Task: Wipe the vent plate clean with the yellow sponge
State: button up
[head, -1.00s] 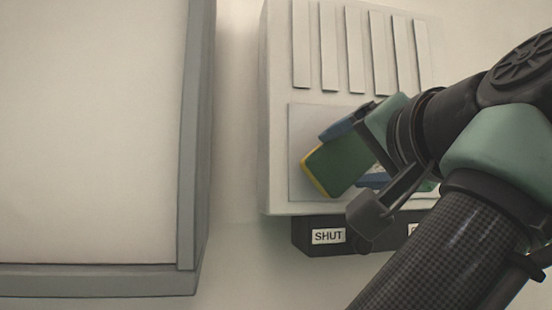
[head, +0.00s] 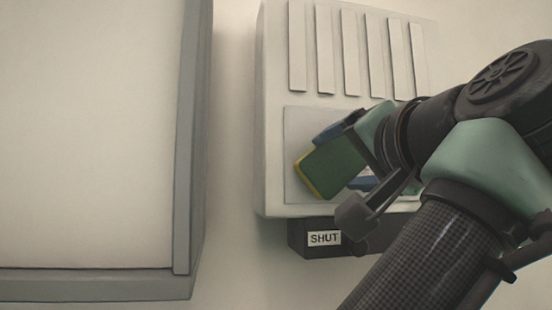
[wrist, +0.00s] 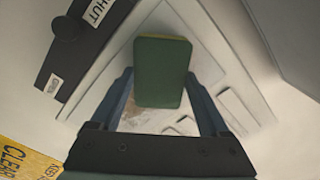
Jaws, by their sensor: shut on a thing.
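The sponge (head: 338,165) has a dark green face and a yellow layer at its left edge. My gripper (head: 346,156) is shut on it, with one blue finger on either side. In the wrist view the sponge (wrist: 163,72) stands between the fingers, green face toward the camera. The vent plate (head: 297,122) is a pale square panel on the lower part of a white wall box. The sponge is in front of it; I cannot tell whether they touch. The sponge, gripper and arm hide much of the plate. In the wrist view a brownish patch shows on the plate (wrist: 133,116).
The wall box (head: 268,90) has several raised slats (head: 324,50) above the plate. A dark bar (head: 305,224) with a SHUT label runs below; its knob (wrist: 66,27) shows in the wrist view. A grey-framed panel (head: 190,150) stands left. A yellow sign (wrist: 25,160) is at lower left.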

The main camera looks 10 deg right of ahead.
jog(key=shift+w, duration=0.35)
